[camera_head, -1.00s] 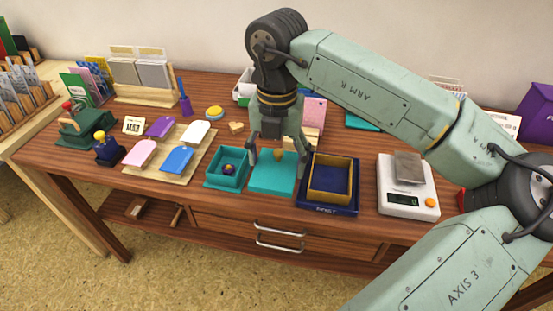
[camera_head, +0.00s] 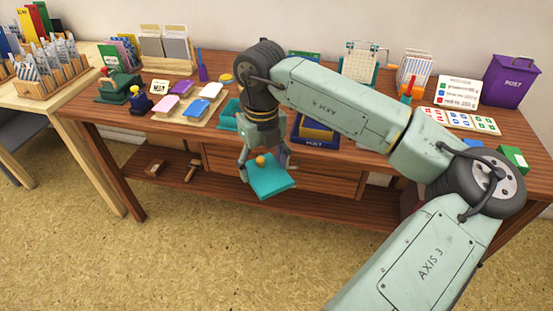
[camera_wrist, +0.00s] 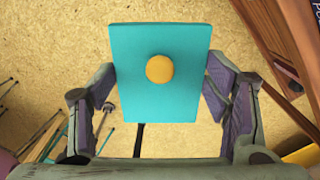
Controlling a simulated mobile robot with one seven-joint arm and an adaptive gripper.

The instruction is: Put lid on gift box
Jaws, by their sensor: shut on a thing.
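The teal lid (camera_head: 273,183) with a round orange-yellow knob (camera_head: 261,161) is in my gripper (camera_head: 265,164). In the head view it hangs tilted in front of the table's front edge. In the wrist view the lid (camera_wrist: 135,45) lies between the spread fingers of my gripper (camera_wrist: 163,92), which is shut on its two side edges, with floor behind it. The open teal gift box (camera_head: 229,115) stands on the table behind my arm. My arm hides much of it, and its inside cannot be made out.
A navy tray (camera_head: 315,139) marked POST stands right of the gift box, partly behind my arm. A wooden board (camera_head: 190,110) with coloured tags is to the left. The wooden table's drawers (camera_head: 225,163) are behind the lid. The floor (camera_head: 150,260) in front is clear.

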